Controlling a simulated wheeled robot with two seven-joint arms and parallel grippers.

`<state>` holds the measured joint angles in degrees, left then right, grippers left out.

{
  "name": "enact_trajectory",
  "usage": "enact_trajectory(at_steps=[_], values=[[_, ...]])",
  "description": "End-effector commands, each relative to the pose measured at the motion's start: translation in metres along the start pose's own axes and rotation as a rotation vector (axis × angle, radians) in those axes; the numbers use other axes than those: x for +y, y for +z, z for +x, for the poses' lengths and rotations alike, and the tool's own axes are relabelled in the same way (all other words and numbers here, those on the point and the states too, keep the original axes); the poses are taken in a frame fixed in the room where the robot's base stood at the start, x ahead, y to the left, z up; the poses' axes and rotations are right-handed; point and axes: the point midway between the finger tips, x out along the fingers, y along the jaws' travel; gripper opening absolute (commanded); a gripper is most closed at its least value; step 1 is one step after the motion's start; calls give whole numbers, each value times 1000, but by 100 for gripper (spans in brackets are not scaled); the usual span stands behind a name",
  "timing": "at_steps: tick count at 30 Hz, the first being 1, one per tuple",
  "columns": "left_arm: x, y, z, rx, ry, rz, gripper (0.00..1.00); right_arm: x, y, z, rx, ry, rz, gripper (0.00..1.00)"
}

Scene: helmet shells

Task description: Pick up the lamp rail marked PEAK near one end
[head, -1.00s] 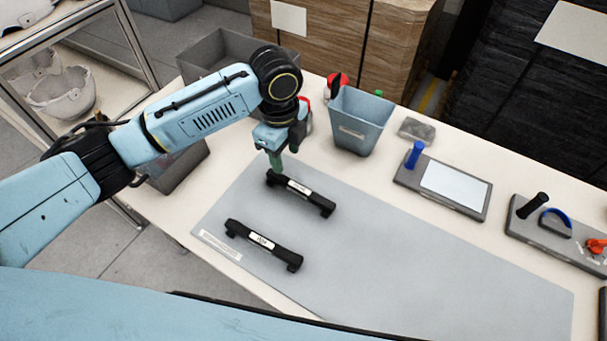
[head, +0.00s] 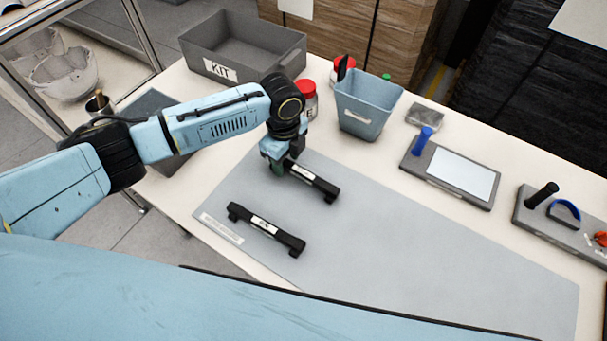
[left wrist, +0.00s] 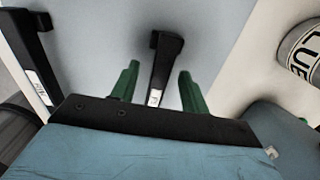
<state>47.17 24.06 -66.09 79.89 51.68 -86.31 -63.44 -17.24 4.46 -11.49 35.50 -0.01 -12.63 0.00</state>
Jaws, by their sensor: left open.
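Two black lamp rails with white labels lie on the grey mat: a far rail (head: 322,186) and a near rail (head: 286,238). The lettering is too small to read, so I cannot tell which is marked PEAK. My left gripper (head: 281,166) is open at the left end of the far rail and hides that end. In the left wrist view its green fingers (left wrist: 157,80) stand on either side of the far rail (left wrist: 164,54), with gaps beside it. The near rail (left wrist: 27,50) lies at the left there. My right gripper is not in view.
A glue jar (left wrist: 304,50) with a red lid stands behind the gripper; it also shows in the head view (head: 307,102). Near it are a blue bin (head: 365,108) and a grey KIT crate (head: 262,52). The grey mat (head: 420,260) is clear to the right.

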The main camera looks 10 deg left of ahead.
Motion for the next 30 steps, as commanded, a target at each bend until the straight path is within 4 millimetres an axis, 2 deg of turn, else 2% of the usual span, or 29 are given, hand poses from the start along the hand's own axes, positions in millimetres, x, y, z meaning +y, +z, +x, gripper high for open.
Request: enact_trajectory(at_steps=[4,11,22,30], values=[[0,0,15,0,0,-1,45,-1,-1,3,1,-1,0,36],[0,0,16,0,-1,0,45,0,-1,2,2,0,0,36],[0,0,15,0,-1,0,0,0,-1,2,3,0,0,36],[0,0,14,0,-2,0,0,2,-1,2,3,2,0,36]])
